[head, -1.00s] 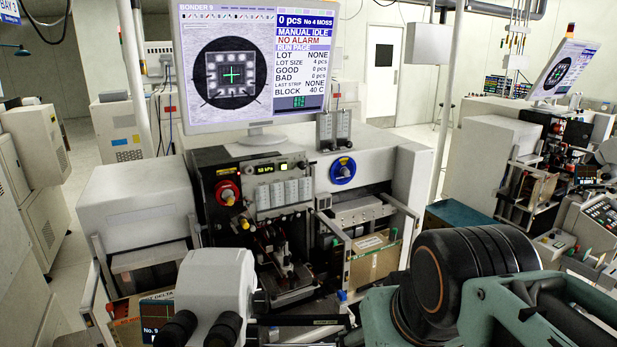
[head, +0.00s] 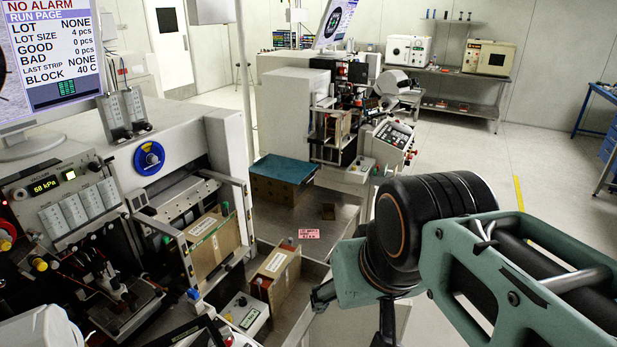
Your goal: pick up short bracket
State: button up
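I cannot pick out a short bracket for certain in the head view. Two grey upright slotted pieces (head: 124,112) stand side by side on top of the near bonder, left of the blue round knob; I cannot tell whether either is a bracket. My teal and black arm fills the right side and lower middle. What lies behind and below the arm is hidden.
The near bonder (head: 170,165) stands at left. Cartons (head: 276,272) and a small control box (head: 245,311) stand beside it on the bench. A teal-topped box (head: 283,170) and a pink label (head: 309,233) lie farther back. Bare bench shows around the label. Open floor lies at right.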

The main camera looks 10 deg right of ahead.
aim_at(328, 208)
jog(key=z, duration=0.4)
jog(key=i+l+z, duration=0.3)
jog(key=l, duration=0.2)
jog(key=i+l+z, duration=0.1)
jog(key=l+z, duration=0.15)
jog(key=l, duration=0.25)
jog(key=i+l+z, duration=0.3)
jog(key=l, duration=0.15)
jog(key=i+l+z, duration=0.3)
jog(key=i+l, duration=0.2)
jog(key=i, duration=0.3)
jog(key=i+l, duration=0.2)
jog(key=i, duration=0.35)
jog(key=i+j+u, duration=0.1)
jog(key=i+u, duration=0.35)
jog(key=i+l+u, duration=0.1)
jog(key=i+u, duration=0.85)
jog(key=u, duration=0.15)
jog(key=i+u, duration=0.35)
jog(key=k, duration=0.05)
